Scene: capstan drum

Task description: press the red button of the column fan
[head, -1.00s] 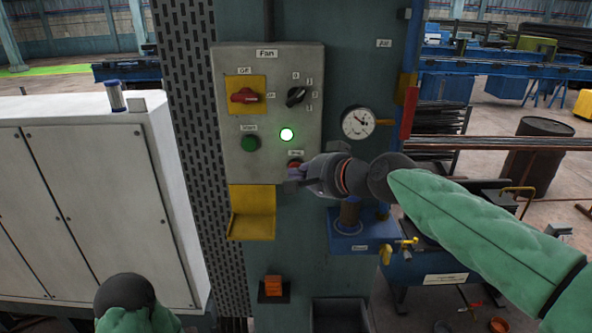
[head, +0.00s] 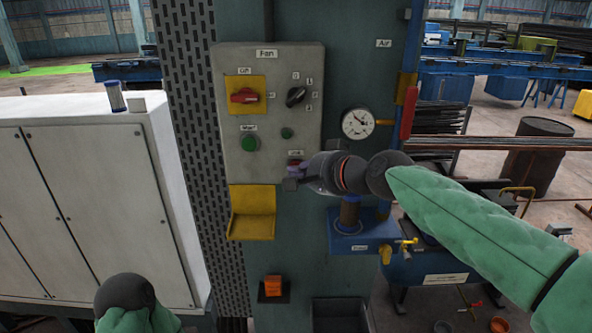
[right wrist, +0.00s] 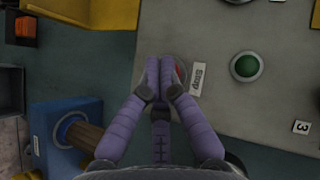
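The fan's control box (head: 268,180) is a grey panel on the column, labelled "Fan". Its red button, under the "Stop" label, shows as a red sliver beside my fingertips in the right wrist view (right wrist: 180,72); the rest is hidden behind them. My right gripper (head: 292,181) is at the button, its purple fingers pressed together with nothing between them; the fingertips also show in the right wrist view (right wrist: 160,72). They overlap the button; whether they touch it I cannot tell for sure. The round lamp (head: 287,133) is dark green, unlit. My left gripper is out of view.
The panel also carries a green start button (head: 250,144), a red switch on a yellow plate (head: 244,96) and a black selector knob (head: 296,96). A yellow tray (head: 251,227) hangs below. A gauge (head: 357,122) and a blue bracket (head: 345,242) are to the right.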

